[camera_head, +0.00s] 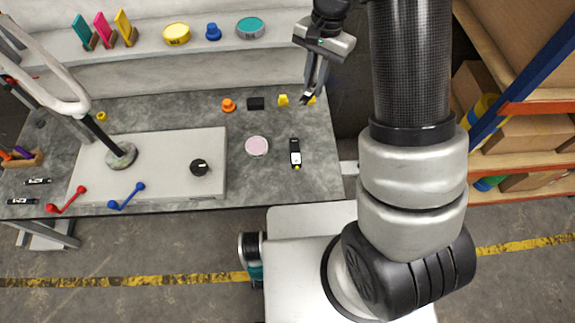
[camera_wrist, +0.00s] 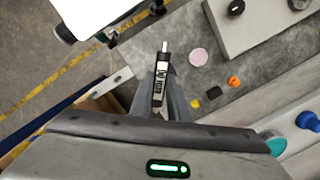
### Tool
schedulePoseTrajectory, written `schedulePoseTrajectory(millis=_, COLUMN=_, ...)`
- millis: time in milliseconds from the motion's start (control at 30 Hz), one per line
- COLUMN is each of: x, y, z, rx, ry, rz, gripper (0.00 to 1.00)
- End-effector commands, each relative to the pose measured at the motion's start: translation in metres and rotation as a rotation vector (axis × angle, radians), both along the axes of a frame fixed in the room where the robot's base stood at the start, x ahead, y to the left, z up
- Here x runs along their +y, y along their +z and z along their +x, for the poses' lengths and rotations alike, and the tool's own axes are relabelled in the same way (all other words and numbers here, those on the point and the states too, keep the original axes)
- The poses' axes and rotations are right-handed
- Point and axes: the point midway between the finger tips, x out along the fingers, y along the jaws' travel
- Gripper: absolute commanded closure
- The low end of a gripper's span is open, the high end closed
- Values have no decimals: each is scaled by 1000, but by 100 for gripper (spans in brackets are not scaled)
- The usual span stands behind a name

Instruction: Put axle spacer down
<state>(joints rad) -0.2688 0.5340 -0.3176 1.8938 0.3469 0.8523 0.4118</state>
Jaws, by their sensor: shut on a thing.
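My gripper (camera_head: 306,97) is at the upper middle of the head view, over the right back part of the workbench, fingers pointing down. It is shut on the axle spacer, which is largely hidden at the fingertips. In the wrist view the fingers (camera_wrist: 163,98) point up the picture. The grey workbench (camera_head: 240,183) is below the gripper. I cannot tell the gap between the spacer and the bench top.
A black-and-white labelled tool (camera_head: 295,152), a pink disc (camera_head: 257,146), a yellow piece (camera_head: 283,100), a black block (camera_head: 255,103) and an orange knob (camera_head: 229,105) lie nearby. A pale panel (camera_head: 150,170) fills the left. A shelf (camera_head: 150,44) runs behind. Bare bench shows around the disc.

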Motion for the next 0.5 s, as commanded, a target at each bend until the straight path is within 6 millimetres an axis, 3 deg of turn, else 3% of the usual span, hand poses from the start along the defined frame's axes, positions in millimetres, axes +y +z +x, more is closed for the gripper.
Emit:
schedulePoseTrajectory(millis=33, x=6, y=-45, z=3, rx=8, ry=-177, rz=2, gripper=100)
schedulePoseTrajectory(millis=100, x=12, y=-82, z=10, rx=13, ry=-447, rz=6, gripper=100)
schedulePoseTrajectory(millis=267, x=17, y=-166, z=24, rx=29, ry=-1072, rz=11, gripper=100)
schedulePoseTrajectory(millis=400, x=10, y=-234, z=30, rx=42, ry=-1609, rz=11, gripper=100)
schedulePoseTrajectory(millis=500, x=2, y=-273, z=31, rx=43, ry=-1938, rz=15, gripper=100)
